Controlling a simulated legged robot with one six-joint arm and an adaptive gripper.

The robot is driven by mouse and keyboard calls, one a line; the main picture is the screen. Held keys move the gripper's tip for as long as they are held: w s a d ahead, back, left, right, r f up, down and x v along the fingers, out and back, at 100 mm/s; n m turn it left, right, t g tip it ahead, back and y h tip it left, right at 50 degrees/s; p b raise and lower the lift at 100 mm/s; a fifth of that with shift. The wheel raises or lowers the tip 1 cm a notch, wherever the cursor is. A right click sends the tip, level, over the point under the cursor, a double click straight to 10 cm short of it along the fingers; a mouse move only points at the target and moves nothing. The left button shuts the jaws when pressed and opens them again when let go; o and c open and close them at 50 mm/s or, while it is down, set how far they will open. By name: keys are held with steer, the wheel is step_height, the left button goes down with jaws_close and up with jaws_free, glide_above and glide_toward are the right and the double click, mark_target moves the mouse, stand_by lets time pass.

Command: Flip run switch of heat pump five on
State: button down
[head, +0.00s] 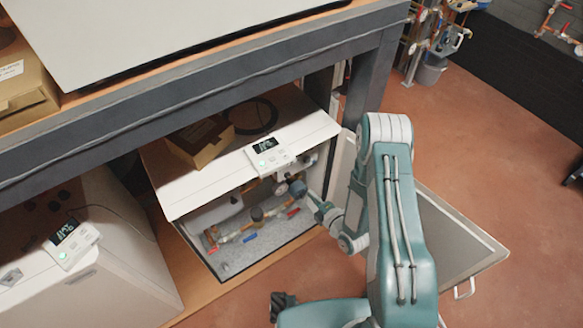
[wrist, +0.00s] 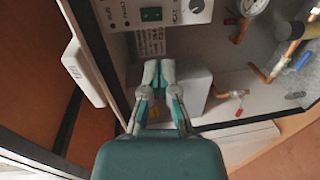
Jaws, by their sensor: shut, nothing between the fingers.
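The open heat pump cabinet (head: 245,235) stands under the bench in the head view, with my arm reaching into its right side. The wrist view shows a light control panel (wrist: 168,32) at the top, with a small green switch (wrist: 151,14), a dark knob (wrist: 197,5) and lettering that seems to read RUN and FAULT. My gripper (wrist: 159,70) is shut and empty; its fingertips lie below the green switch in the picture, apart from it as far as I can tell. The switch's position is not clear. The number of this pump is not readable.
The open door (head: 440,245) stands at the right of the cabinet. Inside are brass pipes and a blue-handled valve (wrist: 298,62), a red-handled valve (wrist: 239,112) and a gauge (wrist: 252,6). Another heat pump (head: 100,260) stands at left. Floor is clear at right.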

steer(key=shift+a+f, duration=0.1)
stand_by(0.3)
glide_toward(288, 170)
steer(key=w+a+r, duration=0.2)
steer(key=w+a, duration=0.1)
steer(key=w+a+r, duration=0.1)
steer(key=a, duration=0.1)
steer(key=shift+w+a+r, duration=0.15)
steer(key=shift+w+r, duration=0.1)
steer(key=shift+w+a, duration=0.1)
steer(key=shift+w, duration=0.05)
steer(key=shift+f, duration=0.1)
stand_by(0.4)
